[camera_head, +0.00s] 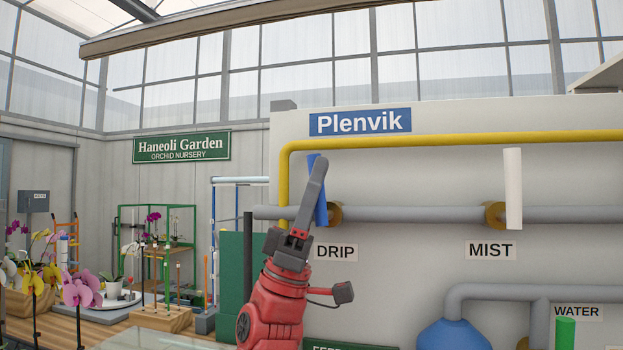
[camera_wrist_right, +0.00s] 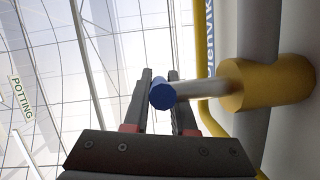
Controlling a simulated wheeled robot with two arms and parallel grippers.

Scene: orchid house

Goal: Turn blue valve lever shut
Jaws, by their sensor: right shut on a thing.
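The blue valve lever (camera_head: 321,205) stands upright on the grey pipe above the DRIP label (camera_head: 336,252). In the right wrist view its blue end (camera_wrist_right: 162,96) lies between my finger pads, with a pale stem running to the brass valve body (camera_wrist_right: 265,86). My right gripper (camera_head: 316,172) reaches up from below on its red arm and is shut on the lever. In the right wrist view the two dark fingers (camera_wrist_right: 160,92) flank the lever. The gripper hides part of the lever in the head view. My left gripper is not in view.
A yellow pipe (camera_head: 450,139) runs just above and left of the lever. A white lever (camera_head: 513,188) stands upright at the MIST valve to the right. A blue tank (camera_head: 453,336) and a green lever (camera_head: 565,333) are lower right. Orchids (camera_head: 82,290) stand on a bench at left.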

